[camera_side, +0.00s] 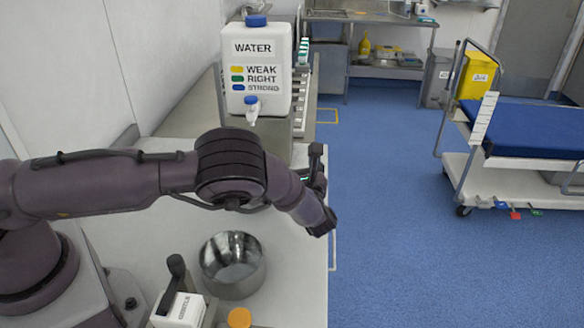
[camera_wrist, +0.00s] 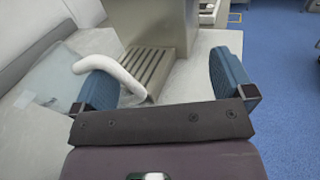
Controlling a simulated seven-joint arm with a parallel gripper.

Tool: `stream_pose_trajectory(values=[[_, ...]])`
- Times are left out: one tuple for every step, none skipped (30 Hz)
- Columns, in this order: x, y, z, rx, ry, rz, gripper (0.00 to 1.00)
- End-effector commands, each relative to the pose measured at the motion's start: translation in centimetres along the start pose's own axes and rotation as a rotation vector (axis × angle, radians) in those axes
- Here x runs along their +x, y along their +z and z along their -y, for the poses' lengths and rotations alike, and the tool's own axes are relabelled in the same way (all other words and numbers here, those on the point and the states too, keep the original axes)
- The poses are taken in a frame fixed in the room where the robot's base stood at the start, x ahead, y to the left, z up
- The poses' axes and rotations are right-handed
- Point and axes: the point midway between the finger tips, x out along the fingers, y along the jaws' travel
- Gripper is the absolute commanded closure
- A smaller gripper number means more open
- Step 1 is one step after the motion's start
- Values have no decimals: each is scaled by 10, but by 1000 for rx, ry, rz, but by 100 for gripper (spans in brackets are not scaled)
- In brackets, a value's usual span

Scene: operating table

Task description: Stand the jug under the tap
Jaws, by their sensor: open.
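The jug (camera_wrist: 62,78) shows in the wrist view as a pale, translucent body at the left, with a white curved handle. The handle reaches between my gripper's (camera_wrist: 162,82) two blue fingers, closer to the left one; contact is unclear. My gripper is open, with a wide gap to the right finger. In the side view my arm hides the jug and the fingers. The tap (camera_side: 252,108), white with a blue top, sticks out low on the front of the white water container (camera_side: 258,47). A slatted grey grille (camera_wrist: 150,72) lies ahead of the fingers in the wrist view.
A steel bowl (camera_side: 233,265) stands on the pale worktop (camera_side: 297,285), near a white box with a black handle (camera_side: 180,308) and a yellow-orange lid (camera_side: 239,318). The worktop's right edge drops to blue floor. A wall runs along the left.

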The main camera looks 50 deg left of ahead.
Motion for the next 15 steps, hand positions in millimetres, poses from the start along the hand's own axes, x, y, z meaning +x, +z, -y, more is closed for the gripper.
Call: stream_pose_trajectory(values=[[0, 0, 0, 0, 0, 0, 0], [0, 0, 0, 0, 0, 0, 0], [0, 0, 0, 0, 0, 0, 0], [0, 0, 0, 0, 0, 0, 0], [-1, 0, 0, 0, -1, 0, 0], [-3, 0, 0, 0, -1, 0, 0], [-6, 0, 0, 0, -2, 0, 0], [-9, 0, 1, 0, -3, 0, 0], [-15, 0, 1, 0, -4, 0, 0], [-20, 0, 1, -1, -4, 0, 0], [-25, 0, 1, -1, -3, 0, 0], [-34, 0, 1, 0, -5, -1, 0], [-41, 0, 1, 0, -5, -1, 0], [-47, 0, 1, 0, -5, 0, 0], [-57, 0, 1, 0, -5, -1, 0]])
